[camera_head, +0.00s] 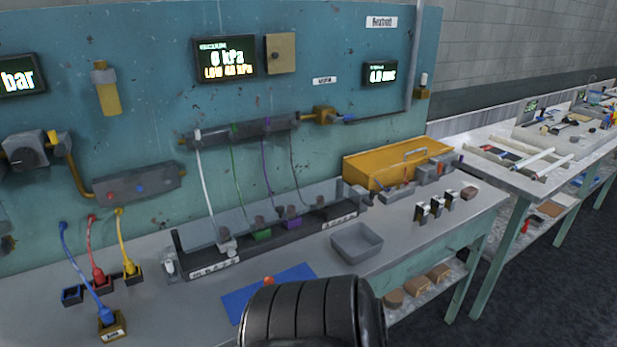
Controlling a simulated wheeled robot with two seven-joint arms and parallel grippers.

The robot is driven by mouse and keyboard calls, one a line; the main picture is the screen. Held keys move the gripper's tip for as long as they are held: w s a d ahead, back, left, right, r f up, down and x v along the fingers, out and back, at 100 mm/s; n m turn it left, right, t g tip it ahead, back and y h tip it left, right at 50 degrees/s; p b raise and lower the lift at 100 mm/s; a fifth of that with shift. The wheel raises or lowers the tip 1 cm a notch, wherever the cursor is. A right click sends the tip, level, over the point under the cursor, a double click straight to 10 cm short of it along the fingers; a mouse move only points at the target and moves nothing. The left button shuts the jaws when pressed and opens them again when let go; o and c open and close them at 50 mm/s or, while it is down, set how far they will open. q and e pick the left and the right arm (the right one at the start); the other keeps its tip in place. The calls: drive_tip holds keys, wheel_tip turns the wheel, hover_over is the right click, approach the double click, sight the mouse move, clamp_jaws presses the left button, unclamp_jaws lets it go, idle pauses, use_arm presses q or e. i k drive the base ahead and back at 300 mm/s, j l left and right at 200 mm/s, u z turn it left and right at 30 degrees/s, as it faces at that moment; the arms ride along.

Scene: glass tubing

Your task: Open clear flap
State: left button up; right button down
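A clear flap (205,232) appears as a faint see-through panel along the long black rail (300,229) on the bench. Its edges are hard to make out, and I cannot tell its exact angle. Behind it are grey, green and purple connectors, with white, green, purple and dark tubes running up to a manifold (245,132) on the wall panel. Neither gripper shows. A black ribbed part of my own arm rises at the bottom middle, in front of the bench edge, and hides part of a blue mat.
A grey open bin (357,242) stands right of the rail, and an orange case (395,163) behind it. The blue mat (240,306) carries a small orange knob (268,281). Blue, red and yellow cables with plugs (112,325) occupy the left.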

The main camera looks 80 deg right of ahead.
sight(280, 210)
drive_tip(key=z, duration=1.85)
